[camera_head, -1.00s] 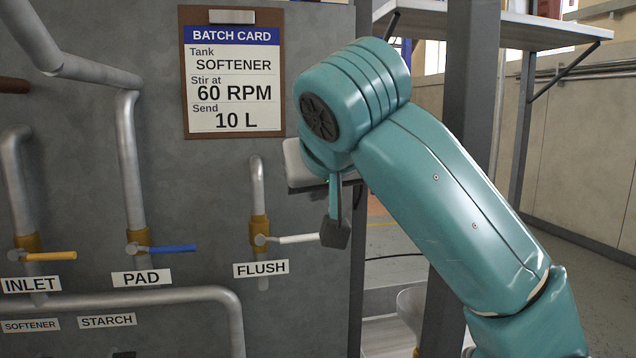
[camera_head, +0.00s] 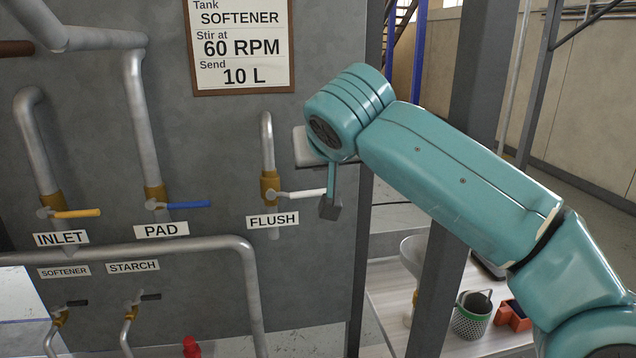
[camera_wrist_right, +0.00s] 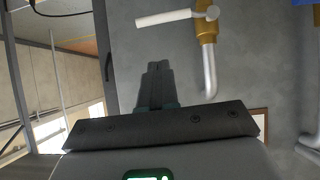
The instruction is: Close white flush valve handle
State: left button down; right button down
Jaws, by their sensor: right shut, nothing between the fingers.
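The white flush valve handle (camera_head: 302,194) sticks out level to the right from its brass valve, above the FLUSH label (camera_head: 272,220). My right gripper (camera_head: 330,208) is shut and empty, pointing down just below the handle's free end. In the head view its finger overlaps the handle tip; whether they touch I cannot tell. In the right wrist view the handle (camera_wrist_right: 163,17) lies beyond the shut fingertips (camera_wrist_right: 158,66), with a visible gap in the picture. The brass valve (camera_wrist_right: 205,25) and its pipe are to the right there. My left gripper is out of view.
The yellow INLET handle (camera_head: 77,213) and blue PAD handle (camera_head: 188,205) are to the left on the same grey panel. A dark post (camera_head: 470,120) stands behind my right arm. A basket (camera_head: 472,314) sits on a low shelf at right.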

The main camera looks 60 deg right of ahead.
aim_at(315, 191)
jog(key=f, duration=0.2)
jog(key=w+d+f+b, duration=0.1)
jog(key=f, duration=0.1)
jog(key=d+f+b, duration=0.1)
jog(key=f, duration=0.2)
jog(key=shift+w+d, duration=0.2)
jog(key=shift+w, duration=0.2)
jog(key=shift+w+a+r, duration=0.1)
jog(key=shift+a+r, duration=0.05)
